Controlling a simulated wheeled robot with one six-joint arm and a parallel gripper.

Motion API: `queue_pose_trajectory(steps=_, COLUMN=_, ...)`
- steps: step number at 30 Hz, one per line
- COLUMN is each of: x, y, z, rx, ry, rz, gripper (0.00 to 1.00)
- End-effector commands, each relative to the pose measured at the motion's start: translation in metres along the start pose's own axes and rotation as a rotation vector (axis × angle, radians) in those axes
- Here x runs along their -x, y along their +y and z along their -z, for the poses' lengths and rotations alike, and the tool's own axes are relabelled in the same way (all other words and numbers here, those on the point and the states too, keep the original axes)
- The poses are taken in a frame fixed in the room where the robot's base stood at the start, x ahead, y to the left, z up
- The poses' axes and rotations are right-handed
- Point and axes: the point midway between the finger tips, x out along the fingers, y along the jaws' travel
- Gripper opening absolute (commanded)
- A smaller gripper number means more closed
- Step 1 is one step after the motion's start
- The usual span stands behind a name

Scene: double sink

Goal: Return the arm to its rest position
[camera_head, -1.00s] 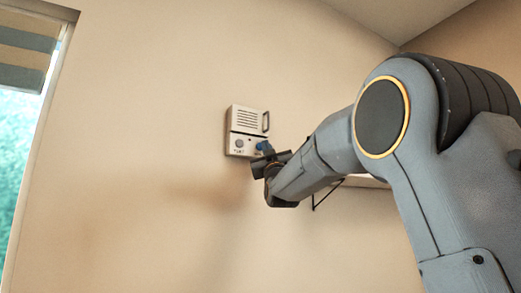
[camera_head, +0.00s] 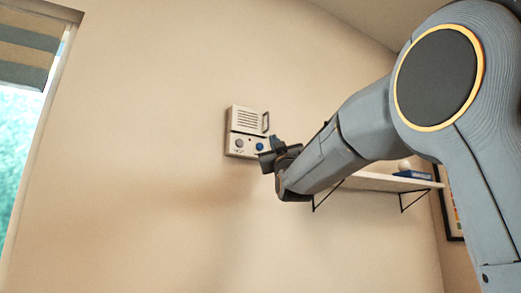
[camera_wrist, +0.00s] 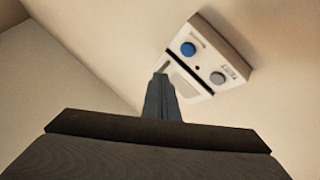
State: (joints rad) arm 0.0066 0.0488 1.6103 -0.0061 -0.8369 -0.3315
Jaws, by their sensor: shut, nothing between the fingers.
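My arm reaches from the right of the head view toward the wall. My gripper (camera_wrist: 160,92) shows in the wrist view with its fingers together and nothing between them. In the head view, the gripper end (camera_head: 268,158) is small and dark, just right of and below the wall intercom (camera_head: 243,133). The intercom is a white box with a speaker grille, a handle, a grey knob and a blue button (camera_head: 260,146). In the wrist view the intercom (camera_wrist: 207,62) lies beyond the fingertips, tilted. Whether the fingers touch it cannot be told; they appear apart from it.
A wall shelf (camera_head: 375,182) on black brackets stands behind my forearm at the right, with a blue book (camera_head: 412,175) and a round pale object on it. A framed picture (camera_head: 450,205) hangs at far right. A window (camera_head: 22,120) is at left. The wall between is bare.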

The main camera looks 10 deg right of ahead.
Motion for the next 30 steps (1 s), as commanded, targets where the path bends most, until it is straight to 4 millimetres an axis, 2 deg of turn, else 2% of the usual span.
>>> queue_pose_trajectory(steps=12, x=0.000, y=0.000, z=0.000, rx=0.000, ry=0.000, rz=0.000, gripper=0.00)
queue_pose_trajectory(steps=14, x=0.002, y=-0.003, z=-0.007, rx=-0.003, ry=-0.016, rz=0.006, gripper=0.00)
queue_pose_trajectory(steps=17, x=0.013, y=-0.013, z=-0.035, rx=-0.014, ry=-0.090, rz=0.031, gripper=0.00)
queue_pose_trajectory(steps=20, x=0.038, y=-0.030, z=-0.083, rx=-0.035, ry=-0.223, rz=0.073, gripper=0.00)
queue_pose_trajectory(steps=24, x=0.091, y=-0.057, z=-0.160, rx=-0.070, ry=-0.451, rz=0.140, gripper=0.00)
queue_pose_trajectory(steps=26, x=0.119, y=-0.068, z=-0.190, rx=-0.085, ry=-0.549, rz=0.166, gripper=0.00)
queue_pose_trajectory(steps=30, x=0.192, y=-0.090, z=-0.251, rx=-0.116, ry=-0.775, rz=0.220, gripper=0.00)
